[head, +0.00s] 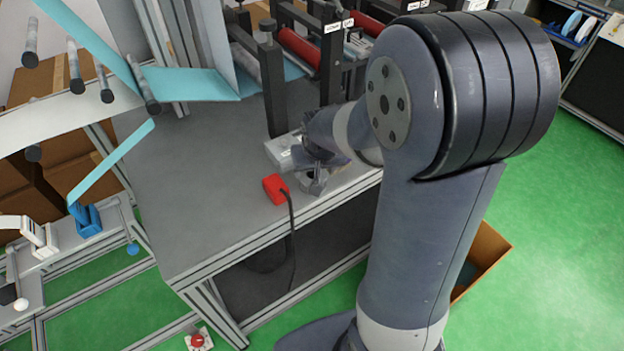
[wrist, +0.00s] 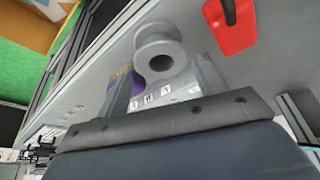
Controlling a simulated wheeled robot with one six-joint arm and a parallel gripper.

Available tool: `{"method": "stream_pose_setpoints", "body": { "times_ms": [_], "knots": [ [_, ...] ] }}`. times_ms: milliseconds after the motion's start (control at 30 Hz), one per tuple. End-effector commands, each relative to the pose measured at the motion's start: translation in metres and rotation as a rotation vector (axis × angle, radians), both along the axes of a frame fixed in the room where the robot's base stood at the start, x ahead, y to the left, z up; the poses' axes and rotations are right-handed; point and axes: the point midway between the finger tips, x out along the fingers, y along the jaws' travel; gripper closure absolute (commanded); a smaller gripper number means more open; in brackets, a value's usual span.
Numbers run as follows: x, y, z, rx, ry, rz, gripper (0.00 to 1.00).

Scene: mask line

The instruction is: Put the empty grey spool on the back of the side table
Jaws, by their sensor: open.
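In the wrist view the grey spool (wrist: 151,31) stands on a grey metal surface (wrist: 98,66), its hollow end towards the camera. It looks empty. My gripper (wrist: 165,78) is open, with one finger on each side of the spool's lower part in the picture; I cannot tell whether either touches it. In the head view my gripper (head: 312,182) is low over the front edge of the grey bench (head: 190,205), and the spool cannot be made out beside it. I cannot tell which surface is the side table.
A red box (head: 275,188) with a black cable sits at the bench edge, close to my gripper; it also shows in the wrist view (wrist: 232,28). A purple and yellow item (wrist: 118,78) lies by the left finger. Machine frames with red rollers (head: 300,47) stand behind.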

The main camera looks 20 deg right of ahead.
Motion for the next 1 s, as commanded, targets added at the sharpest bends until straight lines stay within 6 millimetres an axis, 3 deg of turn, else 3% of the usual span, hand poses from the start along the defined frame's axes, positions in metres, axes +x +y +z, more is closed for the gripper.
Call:
{"method": "stream_pose_setpoints", "body": {
  "times_ms": [500,833,1000],
  "knots": [
    [0.018,0.0,-0.045,0.0,0.002,0.0,0.34],
    [0.02,0.0,-0.049,0.0,0.0,0.0,0.34],
    [0.02,0.0,-0.049,0.0,0.0,0.0,0.48]
  ]
}}
